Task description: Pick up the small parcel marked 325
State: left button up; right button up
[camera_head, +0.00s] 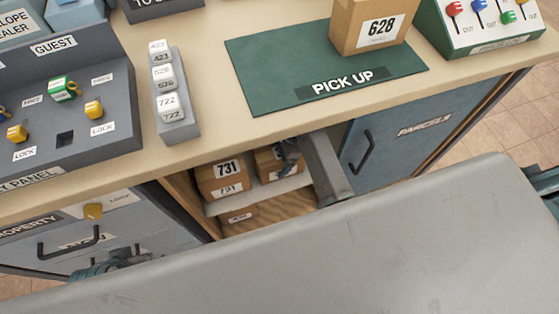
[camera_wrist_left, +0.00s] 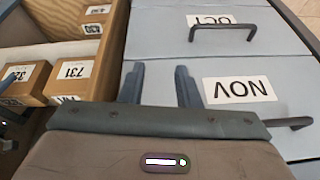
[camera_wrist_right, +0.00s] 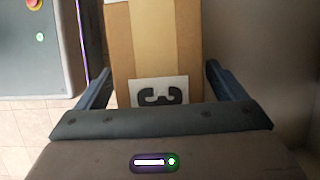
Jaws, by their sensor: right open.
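A small cardboard parcel (camera_wrist_right: 157,50) stands between the two spread fingers of my right gripper (camera_wrist_right: 157,85) in the right wrist view. Its white label shows a sideways 3; the rest is hidden. In the head view the parcel (camera_head: 268,164) is on the cabinet shelf, partly covered by my right gripper (camera_head: 288,156). In the left wrist view a parcel (camera_wrist_left: 38,93) reads 32, with its last digit hidden. My left gripper (camera_wrist_left: 158,85) is open and empty, in front of drawers marked OCT and NOV.
A parcel marked 731 (camera_head: 222,180) sits just left on the shelf, with another box (camera_head: 238,218) below. The blue PARCELS door (camera_head: 415,130) is to the right. Above is the counter (camera_head: 215,55) with a green PICK UP mat (camera_head: 262,75) and a 628 parcel (camera_head: 368,28).

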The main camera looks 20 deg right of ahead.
jog(key=shift+f, duration=0.15)
jog(key=c, duration=1.3)
jog(key=shift+c, duration=0.4)
